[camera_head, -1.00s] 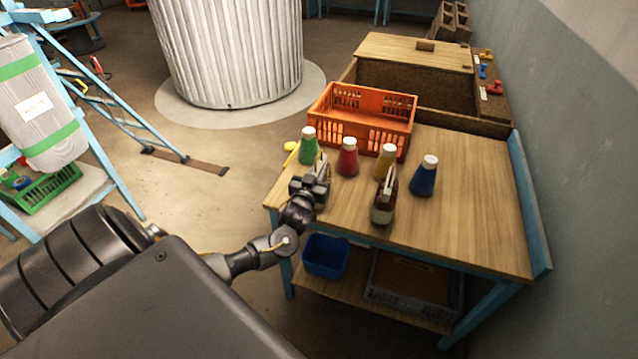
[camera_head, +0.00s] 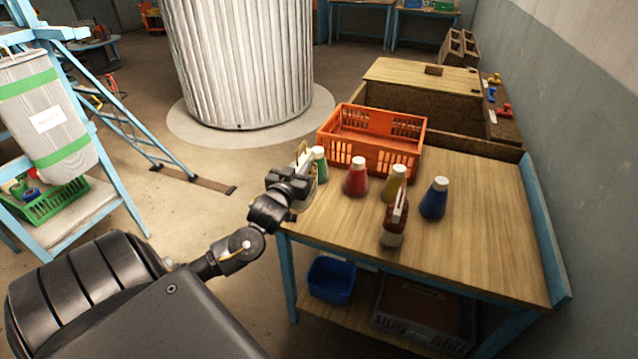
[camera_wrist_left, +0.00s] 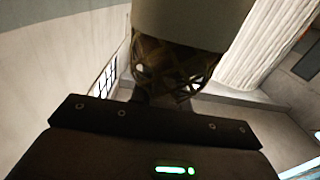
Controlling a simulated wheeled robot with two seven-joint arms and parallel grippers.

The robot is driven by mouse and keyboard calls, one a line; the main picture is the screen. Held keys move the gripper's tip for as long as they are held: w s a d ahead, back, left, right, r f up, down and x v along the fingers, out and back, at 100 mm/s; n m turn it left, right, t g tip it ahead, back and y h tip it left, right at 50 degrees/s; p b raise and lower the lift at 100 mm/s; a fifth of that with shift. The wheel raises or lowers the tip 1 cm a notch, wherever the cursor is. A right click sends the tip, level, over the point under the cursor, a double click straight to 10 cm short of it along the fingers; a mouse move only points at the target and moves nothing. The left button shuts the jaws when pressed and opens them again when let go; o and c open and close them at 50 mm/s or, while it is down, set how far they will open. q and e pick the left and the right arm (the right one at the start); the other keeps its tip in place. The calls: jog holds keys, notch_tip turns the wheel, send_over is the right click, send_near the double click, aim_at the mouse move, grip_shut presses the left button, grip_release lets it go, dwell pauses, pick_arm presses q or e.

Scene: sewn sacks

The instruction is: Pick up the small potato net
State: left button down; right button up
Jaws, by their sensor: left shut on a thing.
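My left gripper (camera_head: 293,180) is over the left edge of the wooden table, next to the green bottle (camera_head: 319,164). It is shut on a small pale tan thing (camera_head: 303,156) that sticks up above it, apparently the small potato net. In the left wrist view the held thing has a wide pale band (camera_wrist_left: 190,22) and brown open mesh (camera_wrist_left: 175,68) below it, close above the dark gripper body. The fingertips are hidden there, and I cannot tell what is inside the mesh. My right gripper is not in view.
The front right tabletop is clear. A blue bin (camera_head: 331,280) sits on the shelf below.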

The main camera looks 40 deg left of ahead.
pick_arm(q)
jog(key=s+a+r+b, duration=0.1)
jog(key=s+a+r, duration=0.2)
jog(key=s+a, duration=0.1)
jog(key=shift+s, duration=0.6)
